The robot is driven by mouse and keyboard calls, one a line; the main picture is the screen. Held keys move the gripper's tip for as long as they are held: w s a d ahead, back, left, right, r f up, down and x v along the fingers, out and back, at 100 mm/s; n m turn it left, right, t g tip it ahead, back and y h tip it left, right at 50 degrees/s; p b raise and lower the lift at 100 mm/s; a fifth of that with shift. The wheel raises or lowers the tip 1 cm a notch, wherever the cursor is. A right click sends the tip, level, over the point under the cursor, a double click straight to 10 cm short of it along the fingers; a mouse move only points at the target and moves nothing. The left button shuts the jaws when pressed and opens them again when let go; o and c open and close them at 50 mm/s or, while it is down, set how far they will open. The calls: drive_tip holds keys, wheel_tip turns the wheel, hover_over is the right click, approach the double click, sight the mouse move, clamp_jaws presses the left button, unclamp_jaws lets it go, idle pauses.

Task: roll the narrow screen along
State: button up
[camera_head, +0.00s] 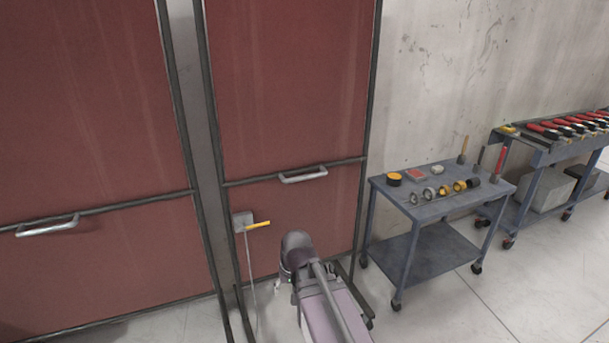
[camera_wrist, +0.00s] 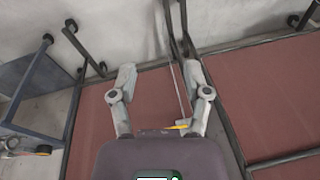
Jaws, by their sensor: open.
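The narrow screen (camera_head: 285,90) is a dark red panel in a dark frame, upright at the middle of the head view. A pale bar handle (camera_head: 303,175) sits on its crossbar. In the wrist view the narrow screen (camera_wrist: 152,98) fills the space behind my gripper (camera_wrist: 161,72). My gripper is open, its two fingers apart with nothing held between them. The handle cannot be made out in the wrist view. My arm covers part of the screen's lower right in the head view.
A wider red screen (camera_head: 80,110) with its own handle (camera_head: 47,225) stands left. A tool cart (camera_head: 425,255) stands close right; another bench (camera_head: 540,130) holds red-handled tools. Floor in front is clear.

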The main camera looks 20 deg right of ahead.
drive_tip(key=w+d+r+m+t+y+b, duration=0.1)
drive_tip(key=w+m+t, duration=0.1)
drive_tip(key=w, duration=0.4)
drive_tip(key=w+d+r+m+t+y, duration=0.1)
drive_tip(key=w+t, duration=0.1)
drive_tip(key=w, duration=0.4)
drive_tip(key=m+t+h+b, duration=0.2)
drive_tip(key=m+t+h, duration=0.1)
drive_tip(key=m+t, duration=0.85)
approach(307, 178)
wheel_tip(307, 178, up, 2)
drive_tip(key=s+m+g, duration=0.2)
drive_tip(key=shift+s+d+t, duration=0.15)
drive_tip(key=shift+s+t, duration=0.1)
drive_tip(key=shift+w, duration=0.2)
drive_tip(key=b+x, duration=0.2)
drive_tip(key=x, duration=1.1)
drive_tip(key=shift+w+a+b, duration=0.2)
drive_tip(key=shift+w+b, duration=0.05)
drive_tip(key=shift+b, duration=0.1)
clamp_jaws()
